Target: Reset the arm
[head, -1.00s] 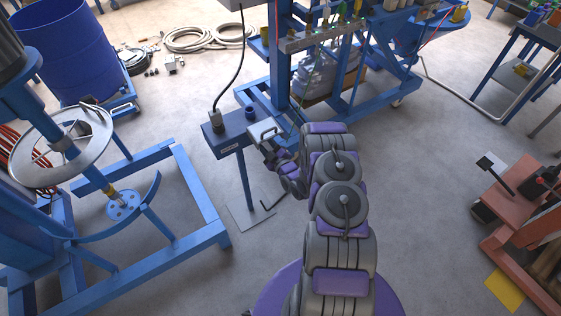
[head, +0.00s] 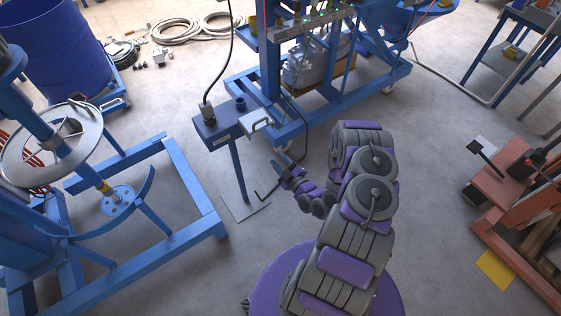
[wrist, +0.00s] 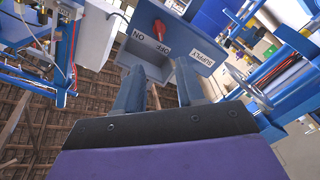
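My arm, in purple and grey, rises from my purple base in the head view and is folded at its elbow. My gripper (head: 276,167) sits left of the elbow, apart from the grey handled part on the blue stand. In the wrist view my gripper (wrist: 158,78) shows two dark fingers set apart, with nothing held between them. Beyond the fingers is a blue switch panel (wrist: 196,62) marked ON, OFF and SUPPLY, with a red lever (wrist: 159,30).
A blue stand (head: 216,131) with a grey handled part (head: 256,121) is near my gripper. A blue mixer frame (head: 190,185) stands left, a blue wheeled frame (head: 340,105) behind, an orange machine (head: 500,180) right.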

